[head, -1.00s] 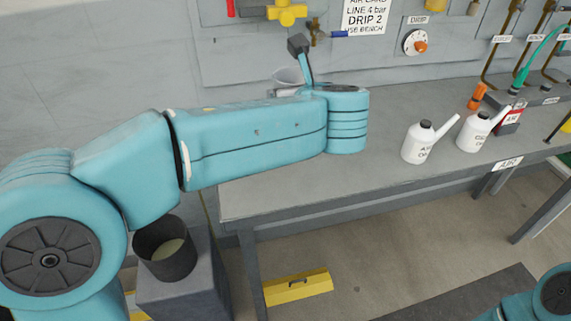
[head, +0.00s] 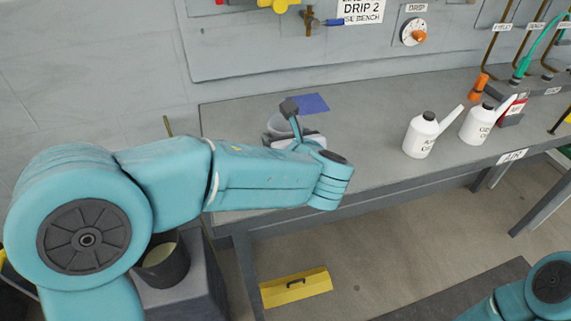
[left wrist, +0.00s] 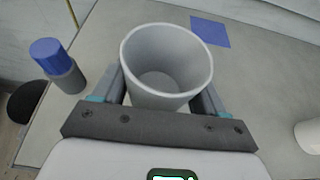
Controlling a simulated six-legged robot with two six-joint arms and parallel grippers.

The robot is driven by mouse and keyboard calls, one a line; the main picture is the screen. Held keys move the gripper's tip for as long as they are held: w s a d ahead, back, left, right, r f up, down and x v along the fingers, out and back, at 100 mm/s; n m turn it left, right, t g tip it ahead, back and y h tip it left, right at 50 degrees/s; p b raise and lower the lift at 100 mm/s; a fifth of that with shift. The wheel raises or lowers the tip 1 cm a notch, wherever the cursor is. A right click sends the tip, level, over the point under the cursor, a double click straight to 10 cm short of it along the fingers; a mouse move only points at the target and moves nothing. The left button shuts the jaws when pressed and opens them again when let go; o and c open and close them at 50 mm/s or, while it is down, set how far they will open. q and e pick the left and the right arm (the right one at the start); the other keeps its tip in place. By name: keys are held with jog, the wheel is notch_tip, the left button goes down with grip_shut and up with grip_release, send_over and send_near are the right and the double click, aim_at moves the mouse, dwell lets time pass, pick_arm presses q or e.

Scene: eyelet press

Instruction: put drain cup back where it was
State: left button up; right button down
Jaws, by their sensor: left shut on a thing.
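The drain cup (left wrist: 167,62) is a grey, open-topped cup. It looks empty and roughly upright. My left gripper (left wrist: 165,95) is shut on it, with a finger at each side. In the head view the cup (head: 283,126) shows partly behind my left wrist, over the left part of the bench. A blue square (head: 311,103) lies flat on the bench just behind and to the right of the cup, and it also shows in the left wrist view (left wrist: 210,32). I cannot tell whether the cup touches the bench. My right gripper is out of view.
A blue-topped grey cylinder (left wrist: 60,66) stands left of the cup. Two white spouted oil cans (head: 420,136) (head: 477,124) stand on the bench (head: 375,125) to the right. A dark bin (head: 168,262) sits below my left arm. The bench between square and cans is clear.

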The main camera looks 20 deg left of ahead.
pick_arm(q)
notch_tip(320, 180, down, 7)
jog(key=shift+r+b, duration=0.2)
jog(key=shift+b, duration=0.4)
jog(key=shift+r, duration=0.1)
jog(key=shift+f, duration=0.25)
jog(key=o, duration=1)
jog(key=shift+r, duration=0.1)
